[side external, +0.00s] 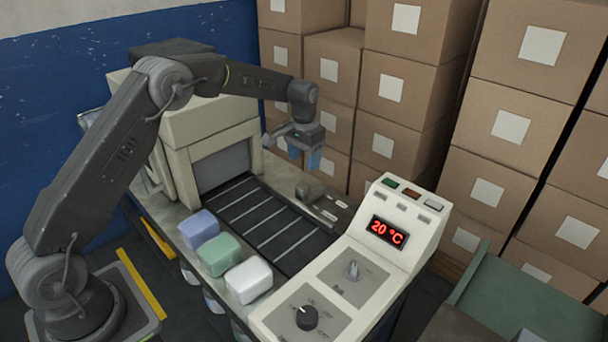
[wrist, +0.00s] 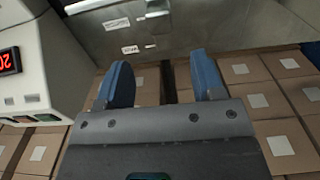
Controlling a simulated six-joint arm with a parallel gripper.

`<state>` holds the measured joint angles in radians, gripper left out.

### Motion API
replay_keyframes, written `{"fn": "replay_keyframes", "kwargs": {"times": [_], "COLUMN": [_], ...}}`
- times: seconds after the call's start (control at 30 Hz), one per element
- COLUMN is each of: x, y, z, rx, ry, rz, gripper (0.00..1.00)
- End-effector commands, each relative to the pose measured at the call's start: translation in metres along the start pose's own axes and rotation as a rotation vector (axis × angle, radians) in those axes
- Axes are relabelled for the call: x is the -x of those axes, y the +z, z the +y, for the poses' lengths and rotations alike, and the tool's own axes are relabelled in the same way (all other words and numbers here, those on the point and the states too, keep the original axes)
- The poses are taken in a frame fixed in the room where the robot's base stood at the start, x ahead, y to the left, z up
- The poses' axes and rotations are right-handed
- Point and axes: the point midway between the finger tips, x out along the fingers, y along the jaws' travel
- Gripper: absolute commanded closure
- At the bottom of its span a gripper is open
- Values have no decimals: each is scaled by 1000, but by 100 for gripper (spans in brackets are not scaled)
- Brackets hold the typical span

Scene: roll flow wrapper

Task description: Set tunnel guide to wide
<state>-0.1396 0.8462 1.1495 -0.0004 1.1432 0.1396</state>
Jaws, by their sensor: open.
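My gripper (side external: 304,158) has two blue fingers, spread apart with nothing between them. It hangs over the far side of the conveyor, above and behind a grey block (side external: 310,190) on the metal side deck. This block looks like the tunnel guide's slider; small white labels (side external: 327,214) lie beside it, too small to read. In the wrist view the open fingers (wrist: 160,72) point toward the deck (wrist: 195,28), and the block (wrist: 158,12) is at the top edge, partly cut off. The fingers do not appear to touch it. The tunnel (side external: 222,165) stands over the conveyor's far end.
Blue, green and white packs (side external: 218,254) stand along the near side of the dark conveyor (side external: 262,222). Stacked cartons (side external: 405,95) stand close behind my gripper.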

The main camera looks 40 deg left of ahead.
Motion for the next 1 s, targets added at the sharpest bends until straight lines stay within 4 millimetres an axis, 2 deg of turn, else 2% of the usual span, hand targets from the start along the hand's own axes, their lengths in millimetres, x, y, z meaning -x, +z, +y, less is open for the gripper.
{"fn": "replay_keyframes", "kwargs": {"times": [0.1, 0.2, 0.57, 0.67, 0.77, 0.83, 1.0], "x": [17, 24, 27, 34, 54, 76, 131], "y": [-1, 0, 0, 2, 12, 25, 74], "z": [0, 0, 0, 1, 6, 12, 29], "rx": [0, 0, 0, 0, -1, -2, -2], "ry": [0, 0, 0, -1, -4, -7, -14], "rz": [2, 1, 0, 8, 31, 57, 132], "gripper": [38, 38, 38, 38, 38, 38, 38]}}
